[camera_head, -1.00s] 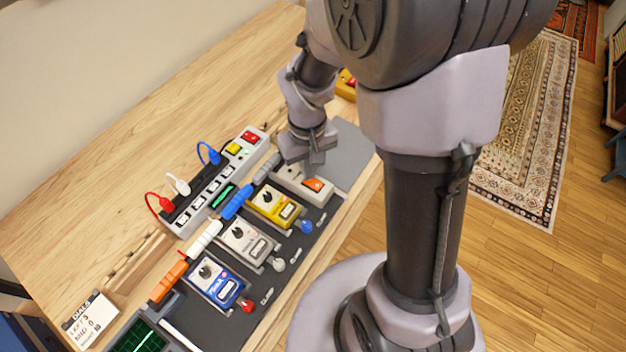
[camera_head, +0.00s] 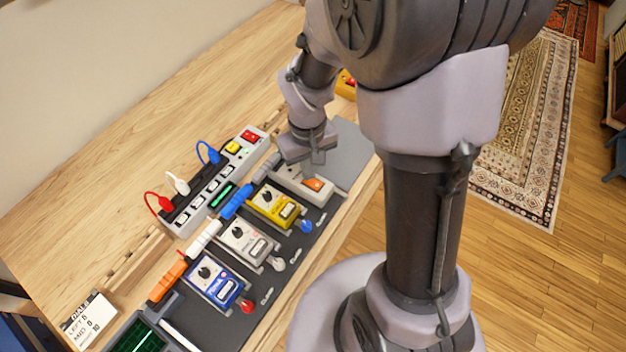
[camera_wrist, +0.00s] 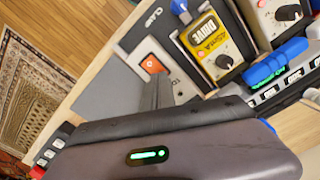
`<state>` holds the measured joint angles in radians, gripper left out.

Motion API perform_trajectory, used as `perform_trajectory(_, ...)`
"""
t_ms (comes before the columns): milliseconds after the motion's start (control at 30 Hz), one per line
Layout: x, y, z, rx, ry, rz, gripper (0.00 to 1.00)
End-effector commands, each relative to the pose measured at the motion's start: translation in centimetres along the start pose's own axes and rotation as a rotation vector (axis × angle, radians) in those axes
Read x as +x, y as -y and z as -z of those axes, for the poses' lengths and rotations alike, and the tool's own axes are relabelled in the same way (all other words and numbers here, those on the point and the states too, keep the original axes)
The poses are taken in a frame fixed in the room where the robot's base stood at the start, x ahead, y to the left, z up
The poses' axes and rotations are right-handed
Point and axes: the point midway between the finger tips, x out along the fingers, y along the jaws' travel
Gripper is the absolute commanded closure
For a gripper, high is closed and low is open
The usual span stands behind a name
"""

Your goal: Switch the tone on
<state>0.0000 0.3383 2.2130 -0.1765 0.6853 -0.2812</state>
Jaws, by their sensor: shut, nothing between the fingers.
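The tone box (camera_head: 303,186) is a pale grey box with an orange rocker switch (camera_head: 313,184) at the right end of the pedal row. My gripper (camera_head: 318,158) is shut and empty, over the box's back edge. In the wrist view its fingertips (camera_wrist: 158,90) appear just beside the switch. I cannot tell whether they touch the box. Whether the switch is on is unclear.
Yellow (camera_head: 275,206), grey (camera_head: 243,240) and blue (camera_head: 215,283) pedals stand in a row to the left. A power strip (camera_head: 210,190) with coloured plugs lies behind them. The dark mat right of the box is clear.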

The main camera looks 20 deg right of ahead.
Motion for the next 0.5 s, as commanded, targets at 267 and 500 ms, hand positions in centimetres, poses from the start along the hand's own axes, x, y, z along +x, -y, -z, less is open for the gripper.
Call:
perform_trajectory(267,0.49,0.0,-0.01,0.0,0.0,0.0,1.0)
perform_trajectory(500,0.85,0.0,-0.01,0.0,0.0,0.0,1.0)
